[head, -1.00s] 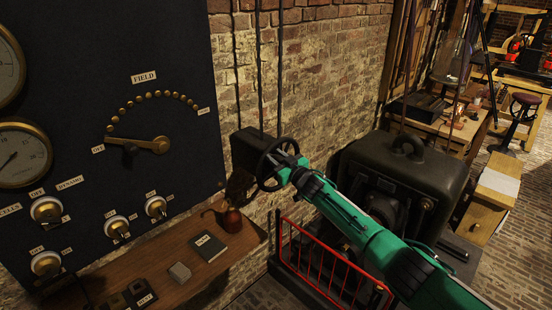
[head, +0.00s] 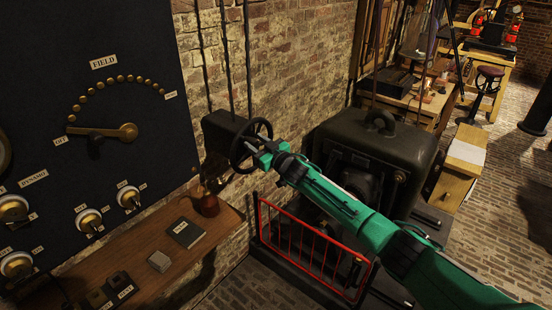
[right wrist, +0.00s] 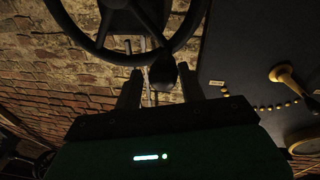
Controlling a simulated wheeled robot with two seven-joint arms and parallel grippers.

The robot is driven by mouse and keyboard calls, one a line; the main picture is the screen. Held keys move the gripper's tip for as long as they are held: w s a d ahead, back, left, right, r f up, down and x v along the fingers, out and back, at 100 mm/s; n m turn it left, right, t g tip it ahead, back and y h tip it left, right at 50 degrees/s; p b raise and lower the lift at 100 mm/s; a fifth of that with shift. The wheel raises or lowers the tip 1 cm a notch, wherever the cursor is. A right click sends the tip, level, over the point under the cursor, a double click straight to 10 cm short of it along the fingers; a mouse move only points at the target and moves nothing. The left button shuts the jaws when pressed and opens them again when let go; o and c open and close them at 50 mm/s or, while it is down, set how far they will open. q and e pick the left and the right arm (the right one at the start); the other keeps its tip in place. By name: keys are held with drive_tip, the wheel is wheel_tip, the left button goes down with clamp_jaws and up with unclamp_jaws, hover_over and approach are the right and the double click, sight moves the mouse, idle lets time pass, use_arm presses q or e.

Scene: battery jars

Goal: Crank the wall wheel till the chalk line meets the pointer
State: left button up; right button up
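The dark spoked wall wheel (head: 240,150) stands out from a black box on the brick wall, right of the dark panel. Its rim (right wrist: 188,40) and hub fill the top of the right wrist view. A dark rounded handle knob (right wrist: 163,72) sticks out from the wheel. My right gripper (head: 262,156), on the green arm, is at the wheel's lower right side. In the right wrist view its two fingers (right wrist: 160,88) stand apart on either side of the knob, with gaps showing between. I cannot make out the chalk line or the pointer. My left gripper is out of view.
A wooden shelf (head: 150,235) below the wheel holds a reddish-brown jug (head: 206,204), a dark book (head: 187,232) and small blocks. A red railing (head: 300,248) fronts the large dark machine (head: 385,150) under my right arm. Brick floor is open at the right.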

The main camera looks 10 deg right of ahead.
drive_tip(key=b+v, duration=0.2)
drive_tip(key=v, duration=0.8)
drive_tip(key=shift+b, duration=0.35)
drive_tip(key=shift+s+d, duration=0.1)
drive_tip(key=shift+s, duration=0.05)
